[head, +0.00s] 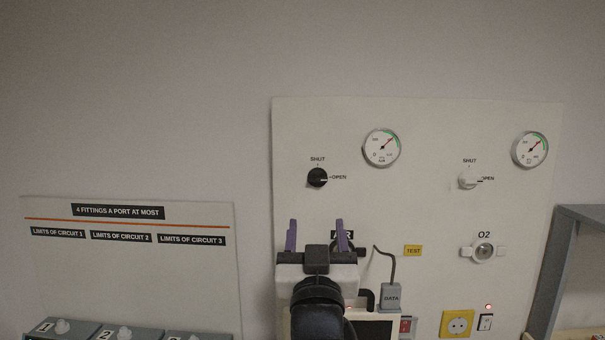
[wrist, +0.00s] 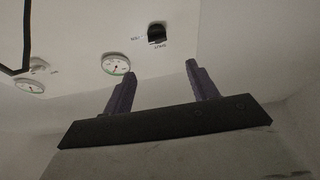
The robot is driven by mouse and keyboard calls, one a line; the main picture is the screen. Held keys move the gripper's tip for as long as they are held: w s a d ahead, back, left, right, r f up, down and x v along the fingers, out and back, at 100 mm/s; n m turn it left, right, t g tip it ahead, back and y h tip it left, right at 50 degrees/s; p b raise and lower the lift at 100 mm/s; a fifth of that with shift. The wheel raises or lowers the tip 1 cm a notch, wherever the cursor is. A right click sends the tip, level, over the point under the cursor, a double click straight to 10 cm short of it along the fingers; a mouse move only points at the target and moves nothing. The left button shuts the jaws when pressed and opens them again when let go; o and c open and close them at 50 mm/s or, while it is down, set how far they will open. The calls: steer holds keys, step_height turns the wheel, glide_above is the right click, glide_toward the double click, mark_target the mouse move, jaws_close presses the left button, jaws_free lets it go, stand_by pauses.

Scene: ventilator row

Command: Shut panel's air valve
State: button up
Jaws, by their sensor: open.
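The air valve is a black knob (head: 317,177) at the upper left of the pale wall panel (head: 420,120). Its white mark points right toward OPEN, with SHUT printed above it. The AIR label below is partly hidden by my gripper. My gripper (head: 316,224) is open and empty, its two purple fingers pointing up below the knob and apart from it. In the wrist view, the black knob (wrist: 156,33) shows beyond and between the fingertips (wrist: 160,70), with a gap whose depth I cannot tell.
A white knob (head: 468,181) sits further right above the O2 port (head: 484,252), also toward OPEN. Two round gauges (head: 382,147) (head: 530,149) sit above. A cable runs to the grey DATA plug (head: 391,297) right of my gripper. A grey shelf frame (head: 568,260) stands at right.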

mark_target(318, 179)
steer(key=p+x, duration=0.2)
steer(key=x, duration=0.4)
steer(key=p+x, duration=0.3)
steer(key=x, duration=0.3)
steer(key=shift+w+d+r, duration=0.1)
steer(key=shift+d+r, duration=0.05)
steer(key=shift+d, duration=0.1)
steer(key=shift+p+x, duration=0.3)
steer(key=shift+x, duration=0.5)
steer(key=c, duration=1)
